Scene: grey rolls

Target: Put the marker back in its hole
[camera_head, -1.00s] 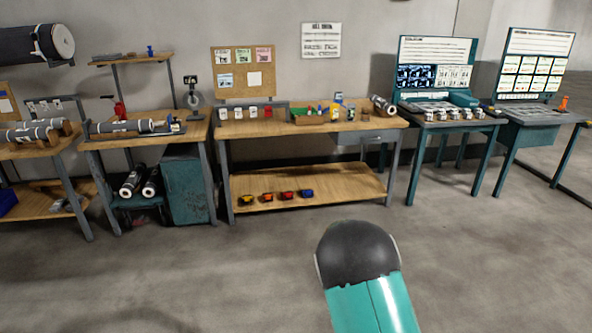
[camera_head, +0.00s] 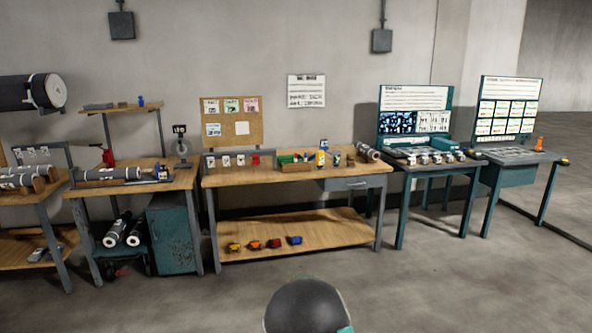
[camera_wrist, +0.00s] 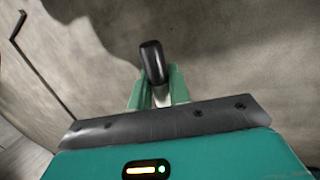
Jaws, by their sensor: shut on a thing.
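The marker (camera_wrist: 153,62) shows in the wrist view as a black capped end with a short white part below it. My gripper (camera_wrist: 159,88) is shut on it, with one green finger on each side. The marker's lower part is hidden between the fingers and behind the grey wrist edge. In the head view only a dark rounded link of my arm shows at the bottom, and neither gripper nor marker is in sight. I cannot make out the marker's hole among the small things on the benches.
A wooden bench (camera_head: 240,182) stands mid-view, with small pots (camera_head: 226,160), a wooden box (camera_head: 297,167) and a roll (camera_head: 367,152). A bench with grey rolls (camera_head: 110,173) is left of it. Teal desks with boards stand right. The floor (camera_head: 420,290) in front is clear.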

